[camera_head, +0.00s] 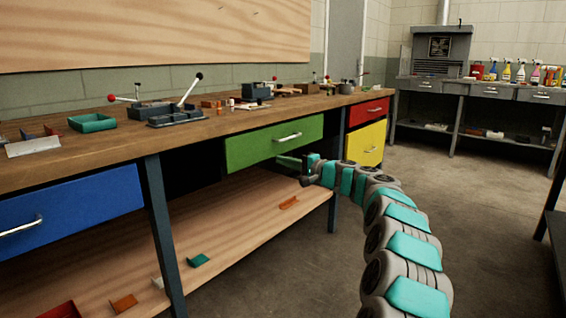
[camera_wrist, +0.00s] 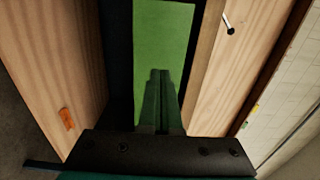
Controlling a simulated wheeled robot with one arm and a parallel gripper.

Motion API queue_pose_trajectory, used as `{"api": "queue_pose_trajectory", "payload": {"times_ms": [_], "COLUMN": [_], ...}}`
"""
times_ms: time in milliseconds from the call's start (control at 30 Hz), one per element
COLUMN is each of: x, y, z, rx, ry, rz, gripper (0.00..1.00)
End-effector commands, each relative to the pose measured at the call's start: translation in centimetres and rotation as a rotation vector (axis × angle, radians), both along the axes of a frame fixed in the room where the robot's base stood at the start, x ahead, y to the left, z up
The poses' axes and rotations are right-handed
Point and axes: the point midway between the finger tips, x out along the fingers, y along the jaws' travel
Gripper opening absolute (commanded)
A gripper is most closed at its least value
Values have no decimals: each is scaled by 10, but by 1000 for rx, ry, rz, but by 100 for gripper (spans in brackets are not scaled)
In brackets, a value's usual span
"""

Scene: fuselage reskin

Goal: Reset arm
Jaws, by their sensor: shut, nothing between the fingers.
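My arm (camera_head: 400,245) reaches from the lower right toward the workbench in the head view. My gripper (camera_head: 284,161) is at its far end, just below the green drawer (camera_head: 262,146) and its silver handle. In the wrist view my gripper (camera_wrist: 160,76) shows two green fingers shut together with nothing between them. The fingers overlap the green drawer front (camera_wrist: 163,35) in that view; I cannot tell whether they touch it. The head view shows no object held.
The wooden workbench (camera_head: 130,145) carries green and dark trays and lever tools. A blue drawer (camera_head: 70,214) is at left; red (camera_head: 368,111) and yellow (camera_head: 366,143) drawers are at right. A lower shelf (camera_head: 225,245) holds small parts. Open floor (camera_head: 480,220) lies right of my arm.

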Motion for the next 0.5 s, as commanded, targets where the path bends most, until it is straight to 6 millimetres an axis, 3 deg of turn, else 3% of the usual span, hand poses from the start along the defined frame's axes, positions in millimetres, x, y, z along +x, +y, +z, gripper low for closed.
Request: {"api": "queue_pose_trajectory", "payload": {"times_ms": [167,300,500], "x": [-34,-87,-173], "y": [19,41,60], "z": [11,19,16], "rx": [-48,-133,-292], "ry": [20,48,85], "rz": [70,167,298], "gripper": [0,0,0]}}
